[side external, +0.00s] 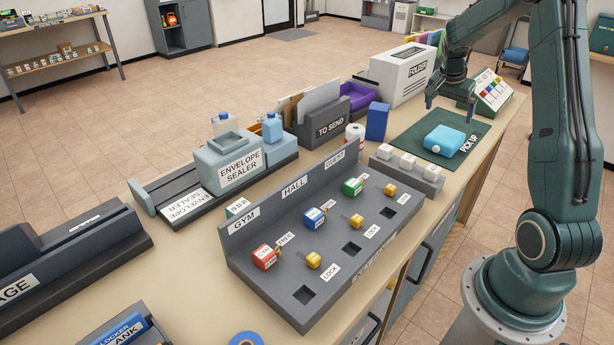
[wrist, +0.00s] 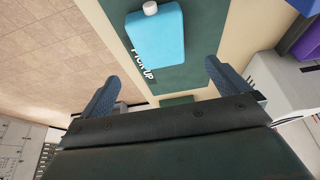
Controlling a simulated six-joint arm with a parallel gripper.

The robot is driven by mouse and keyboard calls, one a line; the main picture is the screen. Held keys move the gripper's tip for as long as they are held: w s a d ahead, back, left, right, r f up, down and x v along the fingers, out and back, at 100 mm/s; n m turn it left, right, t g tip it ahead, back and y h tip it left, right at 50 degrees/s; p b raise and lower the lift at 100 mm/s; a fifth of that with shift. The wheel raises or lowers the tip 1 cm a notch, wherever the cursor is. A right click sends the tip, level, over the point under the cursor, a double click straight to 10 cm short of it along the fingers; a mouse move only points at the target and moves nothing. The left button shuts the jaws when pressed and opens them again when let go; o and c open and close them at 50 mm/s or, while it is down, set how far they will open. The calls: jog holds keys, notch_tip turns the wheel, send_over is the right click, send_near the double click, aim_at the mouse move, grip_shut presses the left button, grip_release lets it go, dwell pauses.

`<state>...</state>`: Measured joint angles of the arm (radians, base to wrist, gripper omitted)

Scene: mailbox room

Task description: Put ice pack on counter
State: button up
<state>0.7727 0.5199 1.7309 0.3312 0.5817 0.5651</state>
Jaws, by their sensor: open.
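The ice pack (side external: 443,141) is a light blue block with a white cap, lying on the dark green pick-up mat (side external: 469,129) on the counter (side external: 416,105). In the wrist view the ice pack (wrist: 156,36) lies on the mat (wrist: 204,40), beyond the fingertips. My gripper (side external: 449,104) is open and empty. It hangs above the far part of the mat, apart from the ice pack. In the wrist view its two fingers (wrist: 160,82) are spread wide, with the ice pack ahead and between their lines.
A grey key rack (side external: 262,286) with tagged keys and yellow locks stands in front. Small white blocks on a grey stand (side external: 412,172) and a blue box (side external: 377,121) flank the mat. The folder machine (side external: 394,76) and a sloped colored-button panel (side external: 493,92) stand behind.

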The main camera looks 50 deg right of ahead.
jog(key=a+r+n+t, duration=0.1)
jog(key=a+r+n, duration=0.25)
jog(key=a, duration=0.35)
jog(key=a+r+n+t+y, duration=0.1)
jog(key=a+r+n, duration=0.1)
jog(key=a+r, duration=0.45)
jog(key=a+r+n+t, duration=0.1)
jog(key=a+r+n, duration=0.15)
jog(key=a, duration=0.65)
jog(key=s+a+n+t+y, duration=0.1)
jog(key=s+a+n, duration=0.4)
jog(key=s+a, duration=0.2)
jog(key=s+a+r+n+t+y, duration=0.1)
jog(key=s+a+n, duration=0.4)
jog(key=a, duration=0.7)
jog(key=shift+s+r+t+y, duration=0.15)
jog(key=shift+s+t+y, duration=0.15)
jog(key=shift+s+y, duration=0.65)
jog(key=shift+s+a+h, duration=0.1)
jog(key=shift+h, duration=0.15)
